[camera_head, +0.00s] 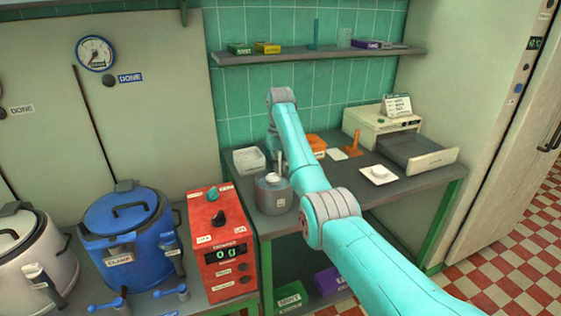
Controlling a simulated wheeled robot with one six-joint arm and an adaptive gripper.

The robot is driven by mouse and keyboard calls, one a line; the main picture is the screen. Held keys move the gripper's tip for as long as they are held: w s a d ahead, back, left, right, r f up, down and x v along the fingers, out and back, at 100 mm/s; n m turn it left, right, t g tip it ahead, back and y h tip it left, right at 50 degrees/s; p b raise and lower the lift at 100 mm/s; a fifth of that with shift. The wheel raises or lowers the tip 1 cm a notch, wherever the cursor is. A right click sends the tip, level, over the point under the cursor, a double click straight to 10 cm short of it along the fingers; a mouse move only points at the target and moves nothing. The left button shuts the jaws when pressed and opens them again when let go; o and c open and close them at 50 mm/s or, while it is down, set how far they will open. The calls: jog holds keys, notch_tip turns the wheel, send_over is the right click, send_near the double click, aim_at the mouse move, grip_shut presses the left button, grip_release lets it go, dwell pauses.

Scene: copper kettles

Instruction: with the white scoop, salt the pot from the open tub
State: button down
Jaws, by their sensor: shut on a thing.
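My gripper (276,152) is at the end of the turquoise arm, above the grey round tub, and mostly hidden behind my own arm. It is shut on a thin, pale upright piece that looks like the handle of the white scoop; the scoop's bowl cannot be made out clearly. The open grey tub (272,199) stands at the bench's left front, with white at its top. A blue pot (128,240) stands on the left counter, its top covered by a blue lid. A white pot (38,262) stands left of it, cut by the frame edge.
A red control box (221,240) reading 0 g stands between blue pot and bench. A white open box (249,160) is behind the tub. An orange stand (354,145), a square white dish (379,175) and a beige machine (380,128) with a drawer are on the right. A shelf (310,57) hangs above.

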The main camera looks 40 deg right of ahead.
jog(key=shift+f, duration=1)
dwell(0.6)
